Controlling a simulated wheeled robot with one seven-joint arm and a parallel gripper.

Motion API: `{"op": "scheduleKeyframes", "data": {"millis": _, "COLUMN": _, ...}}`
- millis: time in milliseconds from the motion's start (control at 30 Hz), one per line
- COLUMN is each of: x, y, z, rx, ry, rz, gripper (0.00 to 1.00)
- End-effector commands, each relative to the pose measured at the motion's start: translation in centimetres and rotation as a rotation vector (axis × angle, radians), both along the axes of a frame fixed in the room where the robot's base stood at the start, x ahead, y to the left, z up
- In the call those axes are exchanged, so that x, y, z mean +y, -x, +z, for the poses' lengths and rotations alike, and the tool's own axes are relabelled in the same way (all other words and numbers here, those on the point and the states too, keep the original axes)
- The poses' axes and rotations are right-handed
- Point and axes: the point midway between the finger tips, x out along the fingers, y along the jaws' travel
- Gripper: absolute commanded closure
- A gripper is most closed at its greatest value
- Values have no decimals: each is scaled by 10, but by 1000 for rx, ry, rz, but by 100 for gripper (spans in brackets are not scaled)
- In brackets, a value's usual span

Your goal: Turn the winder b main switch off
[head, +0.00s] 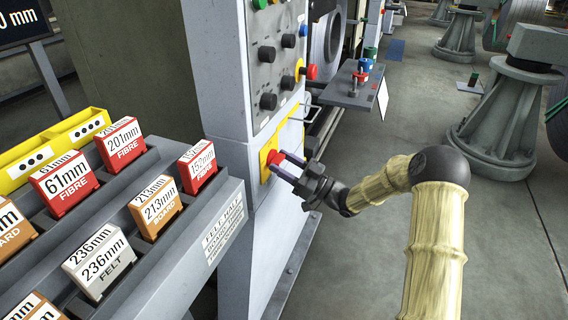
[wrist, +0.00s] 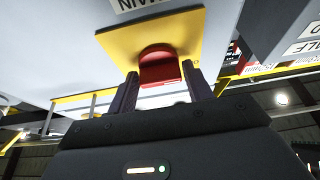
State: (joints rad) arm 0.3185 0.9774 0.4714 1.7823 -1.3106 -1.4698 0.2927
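The main switch is a red knob (head: 275,157) on a yellow plate (head: 265,168), low on the front of the grey control cabinet. In the wrist view the red knob (wrist: 160,66) stands out from its yellow plate (wrist: 115,42), below a cut-off label that seems to read MAIN upside down. My gripper (head: 287,167) is at the knob, coming from the right. In the wrist view its two dark fingers (wrist: 160,85) are spread, one on each side of the knob's outer end. Small gaps seem to show beside the knob; contact is unclear. The winder letter is not readable.
Above the switch, the cabinet (head: 222,70) carries black knobs, coloured buttons and a red mushroom button (head: 311,72). A metal handle (head: 308,108) sticks out at its right. A rack (head: 190,225) of labelled blocks stands at left.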

Motion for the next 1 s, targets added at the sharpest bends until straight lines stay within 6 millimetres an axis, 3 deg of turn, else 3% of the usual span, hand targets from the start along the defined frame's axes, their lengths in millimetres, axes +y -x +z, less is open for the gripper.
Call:
{"op": "scheduleKeyframes", "data": {"millis": 67, "x": 0, "y": 0, "z": -1, "rx": 1, "ry": 0, "rz": -1, "gripper": 33}}
{"op": "scheduleKeyframes", "data": {"millis": 367, "x": 0, "y": 0, "z": 1, "rx": -1, "ry": -4, "rz": -1, "gripper": 33}}
{"op": "scheduleKeyframes", "data": {"millis": 533, "x": -10, "y": 3, "z": -2, "rx": -1, "ry": -4, "rz": -1, "gripper": 33}}
{"op": "scheduleKeyframes", "data": {"millis": 1000, "x": -86, "y": 30, "z": -35, "rx": 2, "ry": -4, "rz": -4, "gripper": 33}}
